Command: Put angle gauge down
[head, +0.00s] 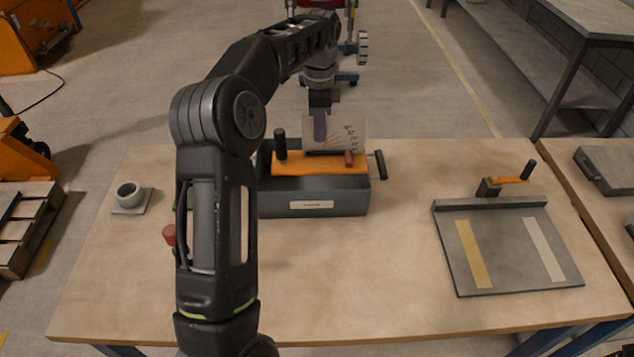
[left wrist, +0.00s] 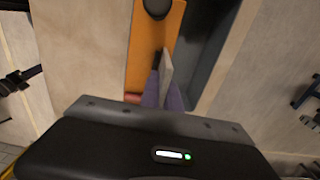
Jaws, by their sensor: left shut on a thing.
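The angle gauge (head: 345,130) is a pale plate with fan-like lines and small marks. In the head view it stands upright over the orange bar of the grey sandbed box (head: 313,205). My left gripper (head: 320,128) points down and is shut on the gauge's upper left part. In the left wrist view the gauge (left wrist: 166,72) shows edge-on between the purple fingers (left wrist: 163,97), above the orange bar (left wrist: 157,40). I cannot tell whether its lower edge touches the bar. My right gripper is not in view.
A grey board (head: 505,248) with two strips lies on the right of the wooden table (head: 400,300). An orange tool with a dark handle (head: 510,181) is behind it. A small grey cup (head: 130,195) stands at the left. Bare table lies between box and board.

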